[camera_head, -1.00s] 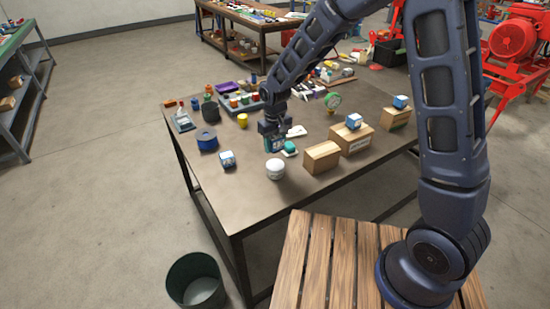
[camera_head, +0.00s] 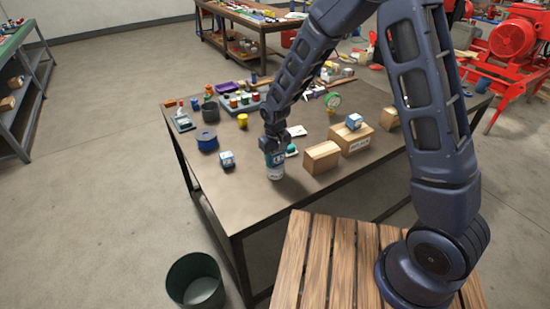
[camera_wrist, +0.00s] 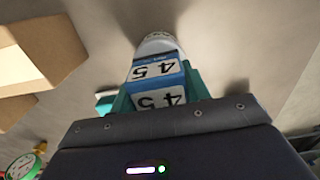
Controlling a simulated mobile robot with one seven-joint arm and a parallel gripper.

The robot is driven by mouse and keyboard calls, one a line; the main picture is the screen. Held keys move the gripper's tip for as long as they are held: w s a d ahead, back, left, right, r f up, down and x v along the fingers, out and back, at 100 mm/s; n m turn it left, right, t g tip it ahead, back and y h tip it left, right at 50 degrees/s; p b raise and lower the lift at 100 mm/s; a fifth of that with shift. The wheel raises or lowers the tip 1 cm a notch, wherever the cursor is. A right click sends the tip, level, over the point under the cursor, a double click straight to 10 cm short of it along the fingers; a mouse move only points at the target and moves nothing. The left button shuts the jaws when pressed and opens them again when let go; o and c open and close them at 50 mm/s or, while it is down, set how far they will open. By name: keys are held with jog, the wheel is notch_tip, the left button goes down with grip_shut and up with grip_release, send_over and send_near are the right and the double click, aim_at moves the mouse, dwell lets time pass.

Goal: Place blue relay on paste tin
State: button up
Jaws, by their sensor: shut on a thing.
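My gripper (camera_head: 273,156) is shut on the blue relay (camera_wrist: 156,72), a blue block with white faces marked "45", held between teal fingers. The relay (camera_head: 275,160) is right above the paste tin (camera_head: 275,174), a round white tin on the table near its front edge. In the wrist view the tin (camera_wrist: 158,43) shows just beyond the relay and is partly hidden by it. I cannot tell whether the relay touches the tin's top.
A similar blue-and-white block (camera_head: 227,160) stands to the left. Wooden boxes (camera_head: 321,157) stand to the right, one bearing another blue-and-white block (camera_head: 354,121). A blue spool (camera_head: 207,140) is at the left. The table (camera_head: 235,199) is bare around the tin's front.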

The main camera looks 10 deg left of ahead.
jog(key=o, duration=1.1)
jog(key=shift+c, duration=0.2)
jog(key=shift+r, duration=0.1)
notch_tip(320, 180, up, 12)
